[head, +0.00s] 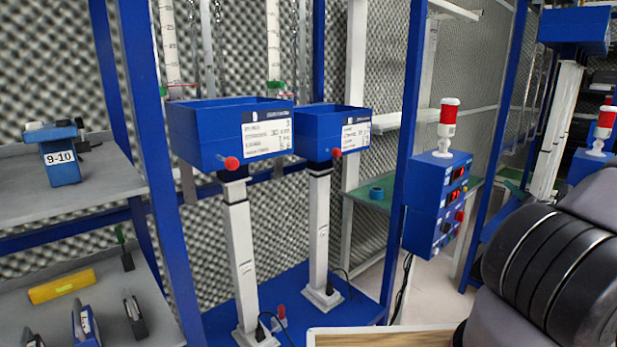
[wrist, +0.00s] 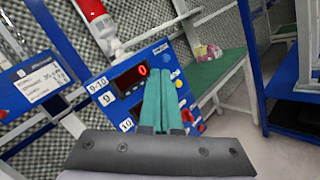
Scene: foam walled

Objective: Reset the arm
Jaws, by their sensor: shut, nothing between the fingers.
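My gripper (wrist: 160,85) shows in the wrist view, with its two green fingers together and nothing between them. It points toward a blue control box (wrist: 143,88) with a red digital display and several buttons; I cannot tell how far apart they are. In the head view, part of my arm (head: 550,265) fills the lower right, and the gripper itself is not seen there. The same kind of blue control box (head: 437,200) stands left of my arm, on a blue post, with a red and white lamp (head: 448,125) on top.
Two blue bins (head: 232,135) (head: 333,133) stand on white posts inside a blue frame. Grey shelves (head: 75,200) at the left hold a blue block marked 9-10 (head: 60,162) and a yellow tool (head: 62,286). A green table (head: 400,196) stands behind the control box. A wooden surface (head: 385,337) is at the bottom.

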